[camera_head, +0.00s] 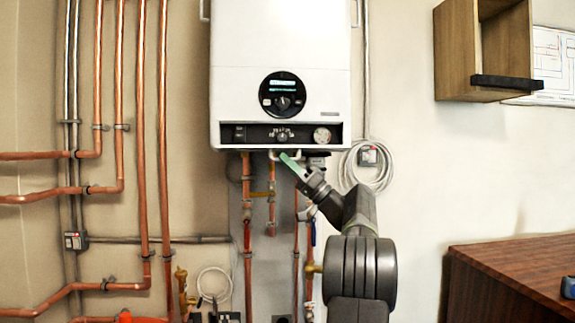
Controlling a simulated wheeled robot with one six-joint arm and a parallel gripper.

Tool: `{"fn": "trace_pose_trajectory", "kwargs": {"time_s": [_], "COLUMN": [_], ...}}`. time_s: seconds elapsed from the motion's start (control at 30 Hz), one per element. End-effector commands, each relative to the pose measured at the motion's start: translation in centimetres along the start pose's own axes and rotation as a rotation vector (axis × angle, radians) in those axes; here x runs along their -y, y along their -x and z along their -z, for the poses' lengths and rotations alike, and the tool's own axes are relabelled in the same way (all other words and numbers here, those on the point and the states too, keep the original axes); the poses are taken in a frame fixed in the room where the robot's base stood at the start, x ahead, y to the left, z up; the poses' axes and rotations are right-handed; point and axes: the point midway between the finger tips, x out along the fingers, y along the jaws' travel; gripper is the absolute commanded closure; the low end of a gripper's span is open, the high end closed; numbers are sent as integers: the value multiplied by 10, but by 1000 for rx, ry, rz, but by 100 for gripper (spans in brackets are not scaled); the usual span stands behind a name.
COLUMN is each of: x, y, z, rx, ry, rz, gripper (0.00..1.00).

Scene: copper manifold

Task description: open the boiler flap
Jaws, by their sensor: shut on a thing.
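The white boiler (280,55) hangs on the wall in the upper middle, with a round black display on its front. A dark strip with a knob and a round gauge (321,135) shows along its lower front. A pale bar-like handle (272,155) shows just under the bottom edge, below that strip. My gripper (288,160) reaches up from the lower right, its greenish fingertips shut on this handle. The fingers hide part of it. I cannot make out the flap's outline or how far it stands open.
Copper pipes (143,130) run up the wall at left, and more pipes (247,230) drop below the boiler. A coiled white cable (368,165) hangs right of my gripper. An open wooden cabinet (456,50) is at upper right, a wooden counter (520,270) at lower right.

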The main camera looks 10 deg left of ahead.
Motion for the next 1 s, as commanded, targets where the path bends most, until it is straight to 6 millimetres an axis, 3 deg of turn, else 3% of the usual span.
{"fn": "trace_pose_trajectory", "kwargs": {"time_s": [0.23, 0.27, 0.3, 0.37, 0.67, 0.83, 1.0], "x": [0, 0, 0, 0, 0, 0, 0], "y": [0, 0, 0, 0, 4, 28, 68], "z": [1, 1, 1, 1, 1, 2, 2], "rx": [-1, -1, -1, -1, -1, -3, -4], "ry": [0, 0, 0, 0, -1, 0, -2], "rz": [-1, -1, -1, -1, -2, -4, -5], "gripper": [100, 85, 77, 69, 69, 69, 69]}}
